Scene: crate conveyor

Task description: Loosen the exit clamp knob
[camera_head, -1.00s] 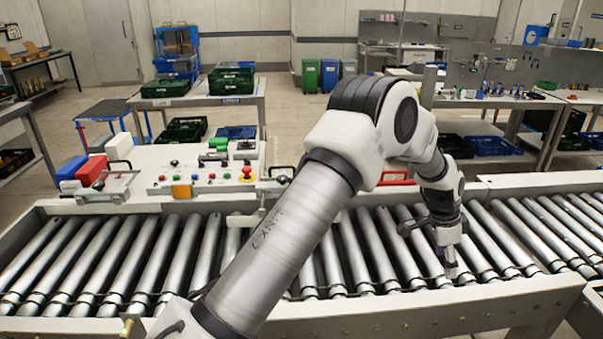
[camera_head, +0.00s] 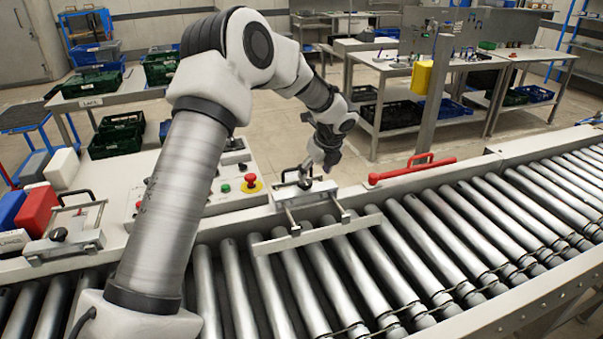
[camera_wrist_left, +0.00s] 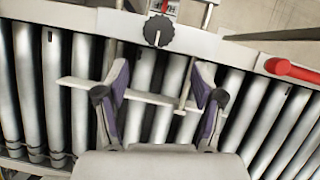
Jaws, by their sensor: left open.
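In the head view my left gripper (camera_head: 310,172) hangs above the clamp's back plate and partly hides the knob. My right gripper is not in view.
A red handle (camera_head: 412,170) lies along the rail to the right. A second clamp (camera_head: 62,240) with a black knob stands at the left, near red and blue blocks. A red emergency button (camera_head: 250,181) sits on the control panel close to my left arm. Bare rollers (camera_head: 440,245) run rightward.

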